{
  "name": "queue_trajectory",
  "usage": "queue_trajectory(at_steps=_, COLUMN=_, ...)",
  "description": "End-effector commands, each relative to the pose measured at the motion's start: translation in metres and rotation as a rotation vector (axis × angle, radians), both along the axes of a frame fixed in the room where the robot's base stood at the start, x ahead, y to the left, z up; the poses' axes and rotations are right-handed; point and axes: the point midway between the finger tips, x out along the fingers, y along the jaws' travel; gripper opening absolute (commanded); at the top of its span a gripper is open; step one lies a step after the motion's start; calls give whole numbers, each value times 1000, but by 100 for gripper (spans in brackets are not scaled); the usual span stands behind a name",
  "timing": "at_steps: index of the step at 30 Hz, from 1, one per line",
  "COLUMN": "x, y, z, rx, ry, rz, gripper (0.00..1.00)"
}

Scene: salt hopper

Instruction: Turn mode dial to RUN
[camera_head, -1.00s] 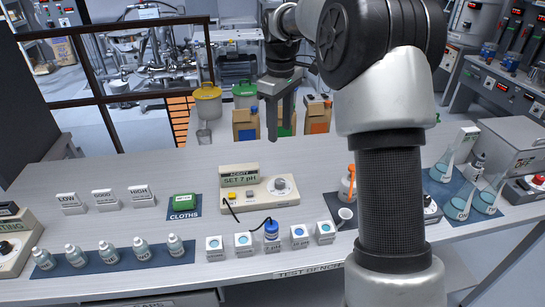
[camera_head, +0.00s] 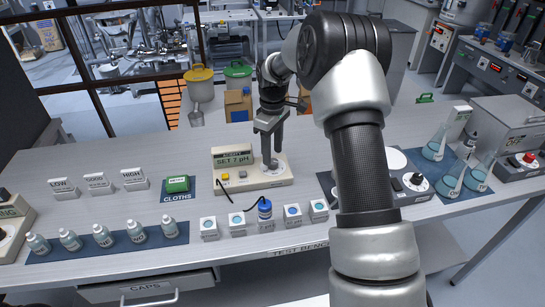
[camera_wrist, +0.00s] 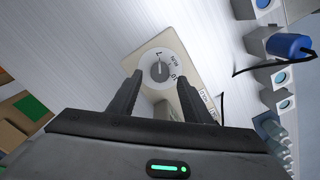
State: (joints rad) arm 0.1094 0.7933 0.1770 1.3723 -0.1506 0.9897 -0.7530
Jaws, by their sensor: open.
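The acidity meter (camera_head: 240,183) stands on the bench, its screen reading "SET 7 pH". Its mode dial (camera_wrist: 159,71) is a round grey knob on a white scale at the right end of the meter. The wrist view shows printed marks around it, including a "7", and RUN is hard to read there. My gripper (camera_head: 270,160) is over the dial, pointing down. In the wrist view my gripper (camera_wrist: 160,85) is open, with one finger on each side of the dial. I cannot tell whether the fingers touch it. In the head view the fingers hide most of the dial.
Glass flasks (camera_head: 450,182) and another dialled device stand to the right.

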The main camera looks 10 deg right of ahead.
Motion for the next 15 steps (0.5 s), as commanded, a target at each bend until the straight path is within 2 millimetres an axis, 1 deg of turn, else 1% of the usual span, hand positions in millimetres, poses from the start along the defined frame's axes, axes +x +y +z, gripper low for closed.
queue_trajectory(at_steps=1, x=-1, y=0, z=-8, rx=0, ry=3, rz=0, gripper=45)
queue_trajectory(at_steps=3, x=0, y=0, z=-17, rx=-1, ry=2, rz=0, gripper=45)
queue_trajectory(at_steps=6, x=0, y=0, z=-24, rx=-1, ry=1, rz=0, gripper=45)
queue_trajectory(at_steps=9, x=0, y=0, z=-28, rx=-1, ry=-1, rz=0, gripper=45)
queue_trajectory(at_steps=15, x=0, y=0, z=-29, rx=-1, ry=-1, rz=0, gripper=45)
